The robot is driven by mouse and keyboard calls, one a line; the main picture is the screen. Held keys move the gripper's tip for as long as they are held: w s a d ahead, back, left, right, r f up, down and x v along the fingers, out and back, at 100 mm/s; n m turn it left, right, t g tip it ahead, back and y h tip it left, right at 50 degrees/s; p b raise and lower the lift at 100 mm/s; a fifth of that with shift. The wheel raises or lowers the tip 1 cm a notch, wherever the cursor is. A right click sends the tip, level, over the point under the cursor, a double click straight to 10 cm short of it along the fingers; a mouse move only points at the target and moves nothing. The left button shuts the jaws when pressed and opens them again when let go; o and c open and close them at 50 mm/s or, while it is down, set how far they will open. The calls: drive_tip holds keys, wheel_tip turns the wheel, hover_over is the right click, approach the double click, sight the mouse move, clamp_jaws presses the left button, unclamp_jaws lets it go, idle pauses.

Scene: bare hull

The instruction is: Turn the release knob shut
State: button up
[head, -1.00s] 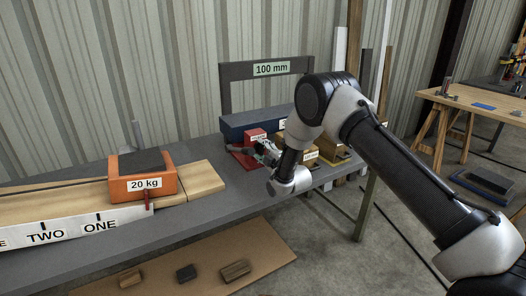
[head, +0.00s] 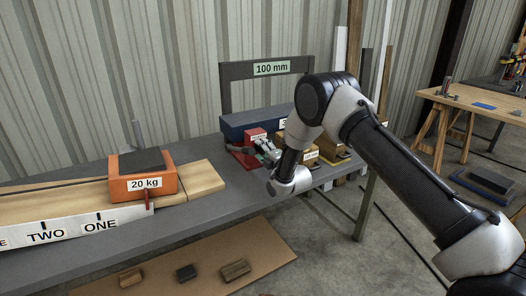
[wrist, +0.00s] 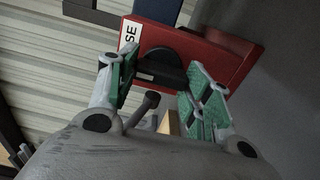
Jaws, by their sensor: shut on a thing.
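The release unit is a red block (head: 256,134) on a red base at the right part of the grey bench. In the wrist view its red face (wrist: 222,52) carries a white label, of which "SE" shows. The release knob (wrist: 162,72) is a dark round disc with a raised bar, in front of that face. My gripper (head: 266,152) reaches the block from the front right. In the wrist view the green-padded fingers stand on either side of the knob's bar, shut on it. The knob is mostly hidden in the head view.
A dark blue block (head: 250,121) and a grey frame marked "100 mm" (head: 271,68) stand behind the release unit. An orange 20 kg weight (head: 143,186) rests on boards at left. Bare bench (head: 225,187) lies between.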

drive_tip(key=shift+f, duration=0.1)
drive_tip(key=o, duration=1)
drive_tip(key=shift+s, duration=0.1)
drive_tip(key=v, duration=1.2)
